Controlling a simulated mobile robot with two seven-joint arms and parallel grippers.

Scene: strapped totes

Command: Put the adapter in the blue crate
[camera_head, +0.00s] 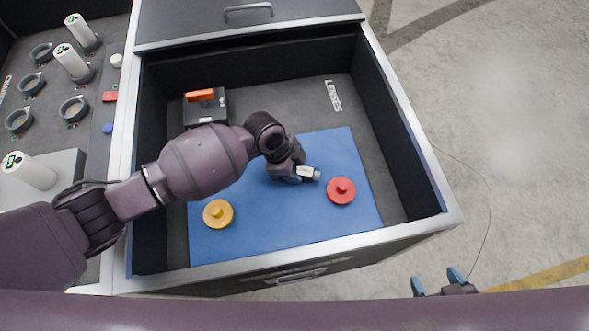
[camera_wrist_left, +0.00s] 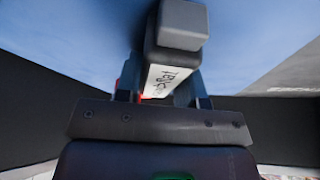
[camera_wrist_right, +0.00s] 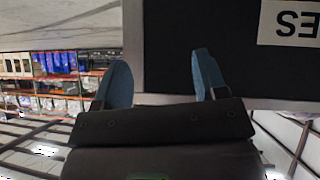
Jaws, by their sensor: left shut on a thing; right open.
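My left gripper (camera_head: 297,172) is over the blue mat in the open drawer, shut on a small grey block with a white label (camera_head: 307,172). The block's grey end and handwritten label also show in the left wrist view (camera_wrist_left: 180,30). I cannot tell for certain that this block is the adapter, and the jaws hide part of it. My right gripper (camera_head: 440,283) is open and empty, outside the drawer by its front right. Its fingers are apart in the right wrist view (camera_wrist_right: 160,80). No separate blue crate can be made out; the blue mat (camera_head: 280,225) lies on the drawer floor.
On the mat are a red knobbed disc (camera_head: 341,190) just right of my left gripper and a yellow one (camera_head: 218,214). A dark box with an orange handle (camera_head: 204,105) stands behind. The metal drawer rim (camera_head: 420,140) surrounds them. A left-hand tray holds white cylinders (camera_head: 72,62) and rings.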

